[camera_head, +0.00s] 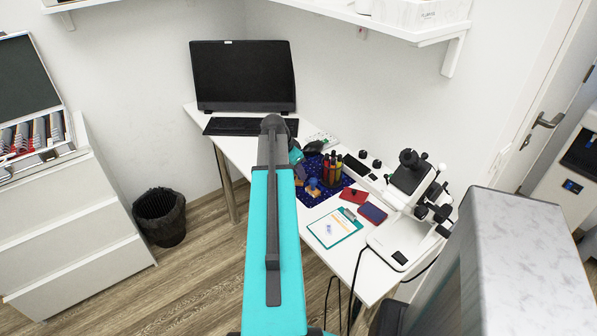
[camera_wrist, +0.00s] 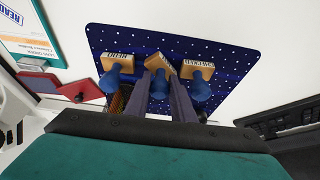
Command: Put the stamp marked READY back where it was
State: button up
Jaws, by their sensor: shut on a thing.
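My gripper (camera_wrist: 160,88) is shut on the middle one of three stamps in the wrist view. This held stamp (camera_wrist: 158,63) has a wooden block and a blue handle, largely hidden between the fingers; its block is turned at an angle. A left stamp (camera_wrist: 115,62) and a right stamp (camera_wrist: 197,73), both wooden with blue handles, stand beside the fingers over a dark blue dotted mat (camera_wrist: 215,42). Their labels are too small to read surely. The word READY is printed on paper on a clipboard (camera_wrist: 30,38). In the head view, my arm partly hides the mat (camera_head: 320,196).
A holder with pens (camera_head: 332,170) stands on the mat. A red ink pad (camera_head: 353,195) and a blue one (camera_head: 373,213) lie near the clipboard (camera_head: 320,243). A microscope (camera_head: 410,185) stands at right; a keyboard (camera_head: 250,126) and monitor (camera_head: 243,75) are behind.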

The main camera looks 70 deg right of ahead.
jog(key=shift+f, duration=0.15)
jog(key=o, duration=0.8)
jog(key=shift+o, duration=0.2)
jog(key=shift+r, duration=0.2)
jog(key=b+v, duration=0.1)
jog(key=v, duration=1.1)
